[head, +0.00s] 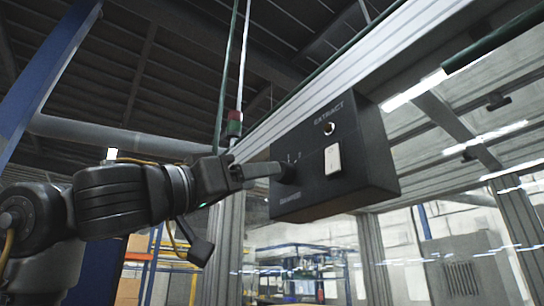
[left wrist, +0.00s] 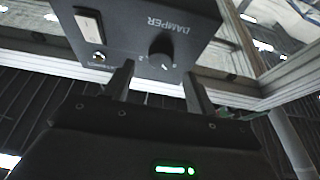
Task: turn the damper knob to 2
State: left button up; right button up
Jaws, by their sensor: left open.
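The dark control box (head: 340,165) is fixed to the frame, with EXTRACT lettering in the head view. The black damper knob (head: 288,173) is on its face, partly hidden by my left gripper (head: 272,170). In the left wrist view the round knob (left wrist: 160,52) sits beside the DAMPER lettering, with a small white mark near its edge. My left gripper (left wrist: 158,72) is open, its two fingers apart on either side of the knob in the picture. I cannot tell whether they touch it. The scale numbers are too small to read surely. My right gripper is not in view.
A white rocker switch (head: 332,158) and a small round brass fitting (head: 328,128) are on the same face, close to the knob. A pale metal beam (head: 300,105) runs behind the box.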

aim_at(284, 173)
pick_arm(q)
jog(key=p+x, duration=0.2)
jog(key=x, duration=0.2)
jog(key=shift+w+d+r, duration=0.1)
jog(key=shift+w+d, duration=0.1)
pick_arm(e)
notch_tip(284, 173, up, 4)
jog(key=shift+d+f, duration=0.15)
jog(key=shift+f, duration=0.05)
pick_arm(q)
jog(key=c, duration=1)
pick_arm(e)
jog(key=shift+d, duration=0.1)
